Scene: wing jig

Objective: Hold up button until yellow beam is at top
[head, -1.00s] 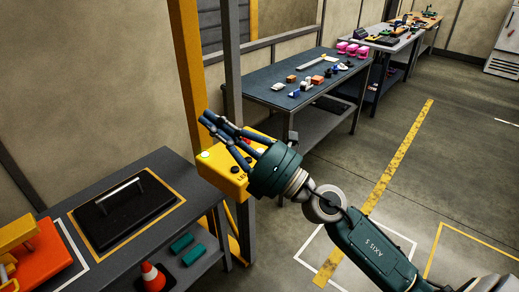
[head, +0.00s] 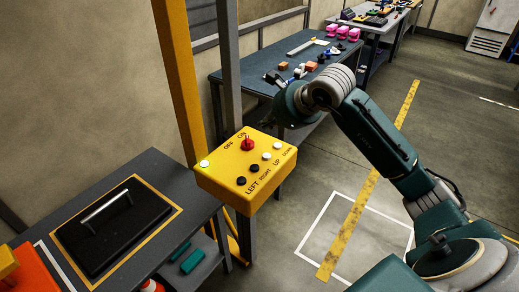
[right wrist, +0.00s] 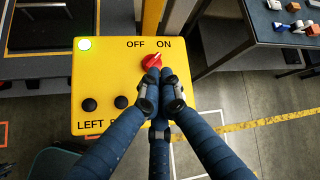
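The yellow control box (head: 225,178) hangs by the posts, with a red knob (head: 247,144) under OFF and ON. Two black buttons stand over LEFT and RIGHT. Two white buttons stand over UP and DOWN; the UP button (head: 266,157) shows clear. No travelling yellow beam is identifiable. My left gripper is out of view.
A yellow post (head: 178,80) and a grey post (head: 230,75) rise behind the box. A bench (head: 150,160) with a black handled plate (head: 115,225) stands at left. A blue-topped table (head: 240,70) with small parts is behind. Floor at right is open.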

